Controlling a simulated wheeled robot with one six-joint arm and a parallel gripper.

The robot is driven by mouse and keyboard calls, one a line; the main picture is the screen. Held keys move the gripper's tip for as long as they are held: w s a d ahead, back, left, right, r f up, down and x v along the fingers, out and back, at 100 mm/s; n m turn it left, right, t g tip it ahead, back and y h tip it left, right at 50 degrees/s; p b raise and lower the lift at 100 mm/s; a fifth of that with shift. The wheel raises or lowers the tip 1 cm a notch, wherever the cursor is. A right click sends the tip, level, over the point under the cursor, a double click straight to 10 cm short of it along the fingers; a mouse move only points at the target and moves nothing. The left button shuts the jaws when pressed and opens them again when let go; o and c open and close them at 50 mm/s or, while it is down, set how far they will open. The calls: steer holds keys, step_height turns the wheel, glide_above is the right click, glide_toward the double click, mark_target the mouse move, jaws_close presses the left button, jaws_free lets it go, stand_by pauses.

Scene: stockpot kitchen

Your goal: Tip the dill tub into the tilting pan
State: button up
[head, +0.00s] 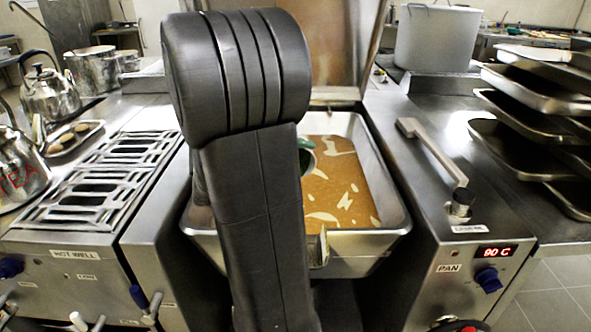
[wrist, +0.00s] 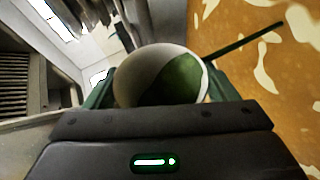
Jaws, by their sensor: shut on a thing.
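The tilting pan (head: 392,205) stands in the middle of the head view, holding orange-brown liquid with pale pieces (head: 345,185). Its lid (head: 335,45) is raised behind it. In the wrist view, my gripper (wrist: 160,88) is shut on the dill tub (wrist: 135,78), a pale round tub with green dill (wrist: 183,80) inside. The dill shows on the right side of its mouth. The pan's liquid fills the right of that view. In the head view my arm hides most of the gripper; a bit of green shows beside it over the pan. The tub's exact tilt is unclear.
A lever handle (head: 432,150) and a panel reading 90 C (head: 495,251) are right of the pan. Stacked trays (head: 525,125) stand farther right, a stockpot (head: 437,38) behind. A slotted hot well (head: 105,180) and kettles (head: 48,88) are left.

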steer(key=shift+s+f+m+t+h+b, duration=0.2)
steer(key=shift+s+m+t+b, duration=0.35)
steer(key=shift+b, duration=2.25)
steer(key=shift+s+f+m+t+h+b, duration=0.15)
steer(key=shift+m+t+b, duration=0.55)
steer(key=shift+b, duration=2.05)
steer(key=shift+s+r+m+b, duration=0.25)
steer(key=shift+m+b, duration=0.1)
steer(key=shift+b, duration=0.4)
steer(key=shift+w+r, duration=0.1)
